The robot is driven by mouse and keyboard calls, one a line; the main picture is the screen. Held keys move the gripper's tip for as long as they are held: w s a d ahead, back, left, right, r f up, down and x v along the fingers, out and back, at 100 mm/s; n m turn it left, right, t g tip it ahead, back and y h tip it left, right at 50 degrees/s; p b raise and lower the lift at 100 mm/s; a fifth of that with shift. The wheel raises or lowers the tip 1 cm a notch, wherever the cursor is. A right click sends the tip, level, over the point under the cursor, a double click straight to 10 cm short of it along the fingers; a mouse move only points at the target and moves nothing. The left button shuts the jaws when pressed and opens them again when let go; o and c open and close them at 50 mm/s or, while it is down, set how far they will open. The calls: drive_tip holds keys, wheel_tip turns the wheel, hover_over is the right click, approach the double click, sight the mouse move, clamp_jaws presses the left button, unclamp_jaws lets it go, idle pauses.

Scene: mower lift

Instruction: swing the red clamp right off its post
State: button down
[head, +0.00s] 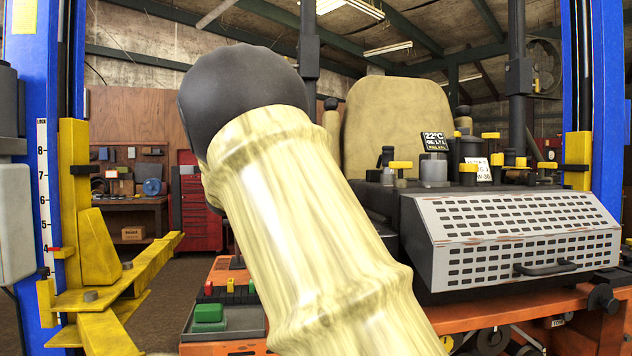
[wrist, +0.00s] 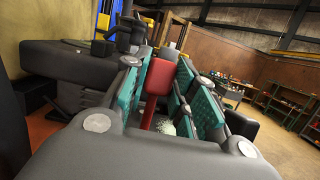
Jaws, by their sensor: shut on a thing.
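The red clamp (wrist: 158,78) shows in the wrist view as a red block on a narrower red stem, between the teal-padded fingers of my gripper (wrist: 160,68). My gripper is shut on it. The stem's lower end runs down between the pads, near a pale speckled round thing (wrist: 166,128). I cannot make out the post clearly in the wrist view. In the head view my arm fills the middle and hides the gripper and the clamp.
A mower with a tan seat (head: 398,120), yellow-capped levers (head: 400,165) and a slotted grey panel (head: 520,232) stands right of my arm. A yellow lift arm (head: 135,285) and blue post (head: 28,190) stand left. A red tool chest (head: 197,210) is behind.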

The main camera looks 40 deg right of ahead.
drive_tip(key=shift+f, duration=0.25)
drive_tip(key=c, duration=1.2)
unclamp_jaws()
drive_tip(key=shift+a, duration=0.1)
drive_tip(key=shift+c, duration=0.2)
drive_tip(key=shift+o, duration=0.4)
drive_tip(key=shift+r, duration=0.15)
drive_tip(key=v, duration=1.2)
